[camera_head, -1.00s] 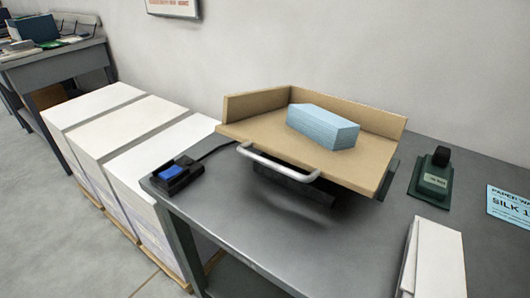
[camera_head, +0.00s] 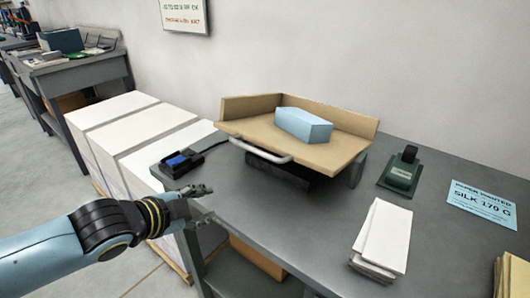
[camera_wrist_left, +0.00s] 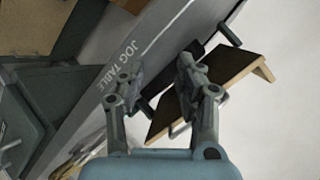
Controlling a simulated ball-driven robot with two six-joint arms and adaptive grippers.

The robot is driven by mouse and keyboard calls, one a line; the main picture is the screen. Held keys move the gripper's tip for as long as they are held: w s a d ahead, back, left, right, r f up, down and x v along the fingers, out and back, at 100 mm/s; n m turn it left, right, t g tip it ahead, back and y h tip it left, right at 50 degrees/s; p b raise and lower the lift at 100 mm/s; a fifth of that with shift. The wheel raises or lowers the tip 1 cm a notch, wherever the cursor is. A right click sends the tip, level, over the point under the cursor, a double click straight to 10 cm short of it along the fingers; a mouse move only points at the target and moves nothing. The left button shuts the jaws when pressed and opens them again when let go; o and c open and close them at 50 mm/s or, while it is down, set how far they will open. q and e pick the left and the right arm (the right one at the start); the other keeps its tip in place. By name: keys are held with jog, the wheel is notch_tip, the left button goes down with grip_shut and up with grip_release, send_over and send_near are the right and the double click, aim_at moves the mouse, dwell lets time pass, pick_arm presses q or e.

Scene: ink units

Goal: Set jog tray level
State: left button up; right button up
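The jog tray (camera_head: 330,152) is a tan board with raised walls at its back and right. It sits tilted on a dark base on the grey table, with a pale handle bar (camera_head: 260,152) along its front edge. A light blue paper stack (camera_head: 303,125) lies on it. My left gripper (camera_head: 207,203) is in front of the table's left edge, apart from the tray. In the left wrist view its fingers (camera_wrist_left: 158,85) are spread with nothing between them, and the tray (camera_wrist_left: 215,88) shows beyond. My right gripper is not in view.
A black pedal-like switch with a blue top (camera_head: 184,160) is on the table's left corner. A green device (camera_head: 402,172), white paper stack (camera_head: 381,238) and blue sign (camera_head: 482,205) are on the right. White paper pallets (camera_head: 140,135) stand left of the table (camera_head: 290,215).

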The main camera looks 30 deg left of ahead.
aim_at(253, 148)
pick_arm(q)
jog(key=w+r+m+t+h, duration=0.1)
jog(key=m, duration=0.1)
jog(key=w+r+m+t+h, duration=0.1)
jog(key=r+m, duration=0.1)
jog(key=w+r+m+t+h, duration=0.1)
jog(key=r+m, duration=0.1)
jog(key=shift+a+m+h, duration=0.3)
jog(key=shift+m+h, duration=0.1)
jog(key=w+d+r+m+h, duration=0.1)
jog(key=w+d+m, duration=0.1)
jog(key=w, duration=0.1)
jog(key=w+d+r+m+h, duration=0.1)
jog(key=w+m+h, duration=0.1)
jog(key=w, duration=0.1)
jog(key=w+d+r+m+t+h, duration=0.1)
jog(key=w+d+m, duration=0.1)
jog(key=w, duration=0.1)
jog(key=shift+d+r+m+h, duration=0.3)
jog(key=shift+d+r+h, duration=0.05)
jog(key=shift+h, duration=0.05)
jog(key=shift+c, duration=0.4)
grip_shut()
